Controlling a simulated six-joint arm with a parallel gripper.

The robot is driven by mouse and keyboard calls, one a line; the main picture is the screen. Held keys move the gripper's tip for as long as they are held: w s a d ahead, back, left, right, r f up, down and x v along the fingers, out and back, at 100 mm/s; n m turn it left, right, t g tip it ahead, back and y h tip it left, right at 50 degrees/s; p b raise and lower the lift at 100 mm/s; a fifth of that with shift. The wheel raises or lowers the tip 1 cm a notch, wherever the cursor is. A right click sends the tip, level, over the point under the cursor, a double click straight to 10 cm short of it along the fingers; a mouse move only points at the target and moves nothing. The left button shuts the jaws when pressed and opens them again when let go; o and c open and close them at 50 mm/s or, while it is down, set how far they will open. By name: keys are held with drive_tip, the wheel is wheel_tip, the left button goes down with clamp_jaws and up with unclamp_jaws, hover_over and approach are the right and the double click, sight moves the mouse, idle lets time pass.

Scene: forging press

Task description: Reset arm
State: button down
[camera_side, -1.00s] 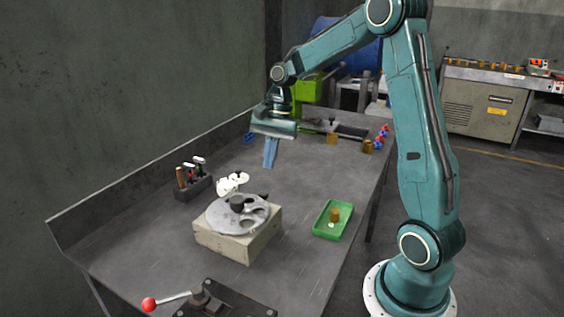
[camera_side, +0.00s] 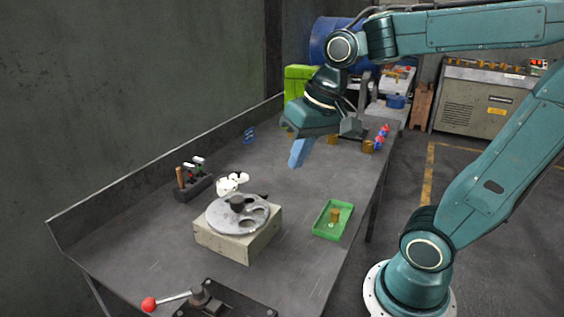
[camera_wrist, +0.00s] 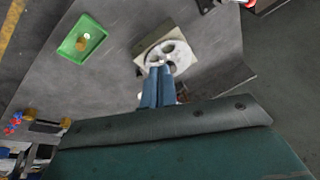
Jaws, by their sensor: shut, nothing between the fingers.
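My gripper (camera_side: 296,163) has blue fingers pressed together with nothing between them. In the side view it hangs, slightly tilted, above the far half of the grey table (camera_side: 140,237), clear of the surface. In the wrist view the shut fingers (camera_wrist: 152,104) point towards the round metal disc (camera_wrist: 172,56). My arm is bent, with its upper link nearly level at the top of the side view.
The disc with holes (camera_side: 228,222) lies on a pale block (camera_side: 238,246). A green tray (camera_side: 322,233) holds a brass piece (camera_side: 335,214). A tool rack (camera_side: 193,188) stands at the left, a red-knobbed lever (camera_side: 149,304) in front. Brass pieces (camera_side: 368,146) stand at the back right.

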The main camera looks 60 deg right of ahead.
drive_tip(key=s+a+n+t, duration=0.1)
drive_tip(key=s+n, duration=0.3)
drive_tip(key=s, duration=0.3)
drive_tip(key=shift+a+f+n+t+h, duration=0.15)
drive_tip(key=shift+f+n+t+h, duration=0.15)
drive_tip(key=shift+f+t, duration=0.1)
drive_tip(key=c, duration=2.1)
unclamp_jaws()
